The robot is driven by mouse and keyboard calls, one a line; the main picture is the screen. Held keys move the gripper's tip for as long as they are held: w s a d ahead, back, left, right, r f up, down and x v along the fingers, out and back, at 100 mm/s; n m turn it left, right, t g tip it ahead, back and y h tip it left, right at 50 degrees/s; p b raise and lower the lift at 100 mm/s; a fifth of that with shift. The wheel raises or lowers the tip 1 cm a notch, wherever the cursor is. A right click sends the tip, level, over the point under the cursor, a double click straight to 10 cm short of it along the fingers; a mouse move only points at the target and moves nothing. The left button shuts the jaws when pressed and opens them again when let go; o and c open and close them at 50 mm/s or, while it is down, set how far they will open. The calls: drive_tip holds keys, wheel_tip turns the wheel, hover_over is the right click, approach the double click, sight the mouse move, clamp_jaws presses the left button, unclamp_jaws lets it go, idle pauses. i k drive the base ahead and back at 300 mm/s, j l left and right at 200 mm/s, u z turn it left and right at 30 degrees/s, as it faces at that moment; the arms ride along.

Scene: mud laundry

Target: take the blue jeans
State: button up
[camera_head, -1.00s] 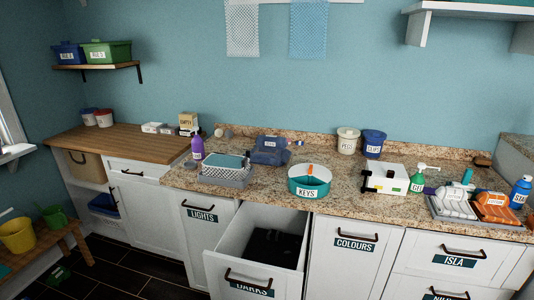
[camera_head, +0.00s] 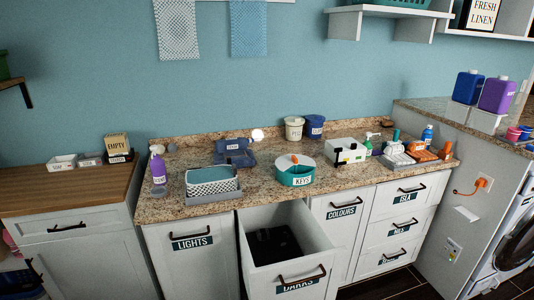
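The blue jeans appear to be the dark blue folded cloth (camera_head: 236,155) on the granite counter, towards the back wall. It lies behind and between the patterned basket and the round teal KEYS tin. A lighter blue part with a small label shows on top of it. My gripper is not in view.
The patterned basket (camera_head: 212,181) sits in a grey tray; a purple bottle (camera_head: 158,171) stands to its left. The KEYS tin (camera_head: 295,172) is at the right. Below, the DARKS drawer (camera_head: 292,262) is pulled open with dark contents. LIGHTS (camera_head: 193,257) and COLOURS (camera_head: 341,225) fronts are shut.

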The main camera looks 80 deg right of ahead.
sight(236, 149)
drive_tip(key=i+l+z, duration=0.15)
drive_tip(key=i+z, duration=0.25)
drive_tip(key=i+l+z, duration=0.1)
drive_tip(key=i+z, duration=0.2)
drive_tip(key=z, duration=0.15)
drive_tip(key=i+j+z, duration=0.1)
drive_tip(key=i+z, duration=0.3)
drive_tip(key=i+l+z, duration=0.15)
drive_tip(key=i, duration=0.2)
